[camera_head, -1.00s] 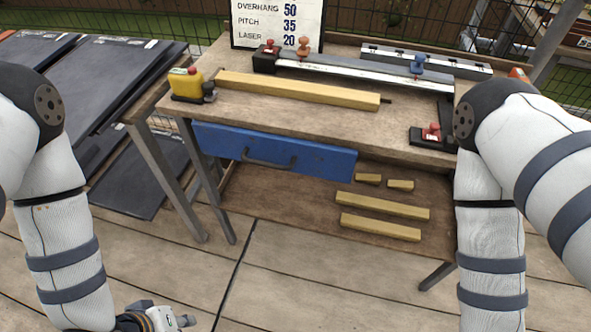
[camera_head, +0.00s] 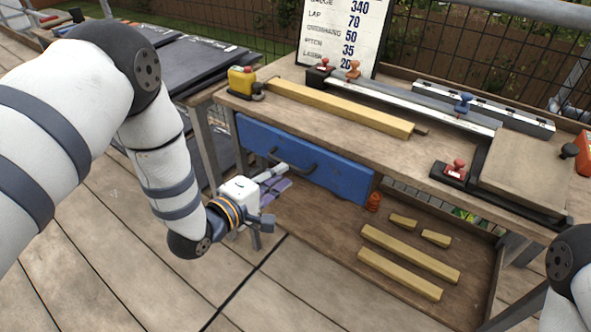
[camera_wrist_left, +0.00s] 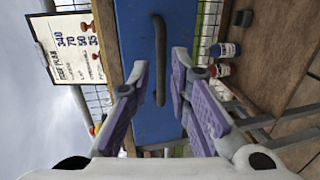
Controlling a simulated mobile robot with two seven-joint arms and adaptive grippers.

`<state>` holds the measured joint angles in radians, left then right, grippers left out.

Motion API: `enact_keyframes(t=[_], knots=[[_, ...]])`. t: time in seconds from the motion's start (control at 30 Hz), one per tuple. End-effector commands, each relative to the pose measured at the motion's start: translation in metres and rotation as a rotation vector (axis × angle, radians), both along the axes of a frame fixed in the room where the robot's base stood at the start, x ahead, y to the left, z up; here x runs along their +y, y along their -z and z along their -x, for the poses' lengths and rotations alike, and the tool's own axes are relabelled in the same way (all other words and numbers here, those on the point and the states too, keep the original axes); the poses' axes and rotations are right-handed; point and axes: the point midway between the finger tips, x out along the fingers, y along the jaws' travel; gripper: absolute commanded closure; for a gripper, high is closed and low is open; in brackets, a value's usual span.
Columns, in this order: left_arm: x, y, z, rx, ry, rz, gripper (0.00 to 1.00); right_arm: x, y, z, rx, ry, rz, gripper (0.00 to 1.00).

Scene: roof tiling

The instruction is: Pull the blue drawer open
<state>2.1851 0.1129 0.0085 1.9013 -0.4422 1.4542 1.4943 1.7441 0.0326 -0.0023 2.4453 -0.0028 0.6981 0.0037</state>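The blue drawer (camera_head: 335,175) sits under the workbench top, its front seemingly in line with the bench edge. Its dark bar handle (camera_head: 293,163) is on the front. In the left wrist view the blue drawer front (camera_wrist_left: 150,128) fills the middle, and the upright handle (camera_wrist_left: 158,60) appears between the fingers. My left gripper (camera_head: 279,181) is open in front of the drawer, just short of the handle or beside it; contact cannot be told. Its purple-padded fingers (camera_wrist_left: 160,78) are spread and empty. My right gripper is out of view.
The deck in front is clear.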

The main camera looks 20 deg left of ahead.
Motion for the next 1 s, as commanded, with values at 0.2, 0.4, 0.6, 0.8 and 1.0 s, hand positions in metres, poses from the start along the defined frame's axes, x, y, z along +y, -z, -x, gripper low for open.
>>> enact_keyframes(t=[0.2,0.4,0.6,0.8,1.0], knots=[[-0.015,0.012,-0.04,0.002,0.001,-0.003,0.82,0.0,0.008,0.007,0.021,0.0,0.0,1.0],[-0.02,0.013,-0.052,0.003,0.001,-0.001,0.82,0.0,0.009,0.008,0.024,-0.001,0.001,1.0],[-0.019,0.013,-0.052,0.002,0.0,-0.002,0.84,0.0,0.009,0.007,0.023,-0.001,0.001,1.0],[-0.019,0.013,-0.052,0.002,0.0,-0.002,1.0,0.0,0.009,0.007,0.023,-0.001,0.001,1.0],[-0.019,0.012,-0.051,0.003,-0.001,-0.001,1.0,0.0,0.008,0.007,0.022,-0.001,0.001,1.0]])
